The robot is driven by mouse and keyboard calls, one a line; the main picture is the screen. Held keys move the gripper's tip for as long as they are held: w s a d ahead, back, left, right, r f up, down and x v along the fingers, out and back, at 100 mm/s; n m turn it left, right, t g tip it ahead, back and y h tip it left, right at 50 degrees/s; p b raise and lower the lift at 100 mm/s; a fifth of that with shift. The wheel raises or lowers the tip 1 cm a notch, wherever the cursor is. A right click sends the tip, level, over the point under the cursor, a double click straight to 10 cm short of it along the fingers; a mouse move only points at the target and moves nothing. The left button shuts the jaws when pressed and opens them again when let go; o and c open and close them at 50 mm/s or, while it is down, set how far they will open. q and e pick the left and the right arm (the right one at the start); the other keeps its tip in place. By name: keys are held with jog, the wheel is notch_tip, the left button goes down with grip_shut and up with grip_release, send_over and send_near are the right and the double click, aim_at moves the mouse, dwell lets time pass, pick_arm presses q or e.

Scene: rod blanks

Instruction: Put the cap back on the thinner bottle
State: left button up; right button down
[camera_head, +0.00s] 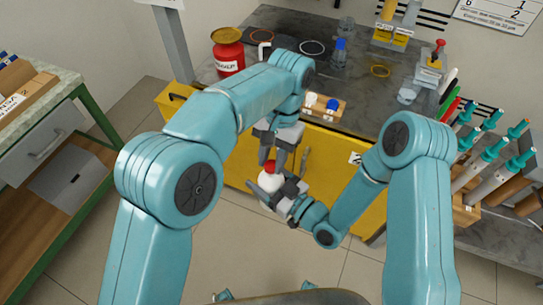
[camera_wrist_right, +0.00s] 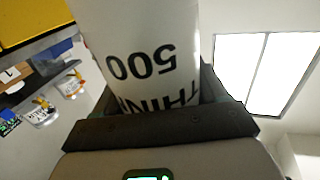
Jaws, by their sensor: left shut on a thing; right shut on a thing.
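A white bottle (camera_head: 270,181) is held in front of the yellow bench front by my right gripper (camera_head: 275,190), which is shut on it. In the right wrist view the bottle (camera_wrist_right: 140,50) fills the jaws, with upside-down print reading "500" and "THIN". My left gripper (camera_head: 276,152) is directly above and shut on a small red cap (camera_head: 270,165). The cap is at the top of the bottle in the head view. I cannot tell whether it rests on the neck or sits just above it. The neck is hidden.
The grey bench (camera_head: 270,22) carries a red container (camera_head: 228,55), a blue-capped clear bottle (camera_head: 339,55) and a wooden holder (camera_head: 325,106) with white and blue tops. A rack of teal-tipped tools (camera_head: 490,145) stands at right. Open floor lies below the bottle.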

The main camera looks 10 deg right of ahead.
pick_arm(q)
jog(key=o, duration=1)
jog(key=shift+r, duration=2.25)
jog(key=shift+c, duration=0.4)
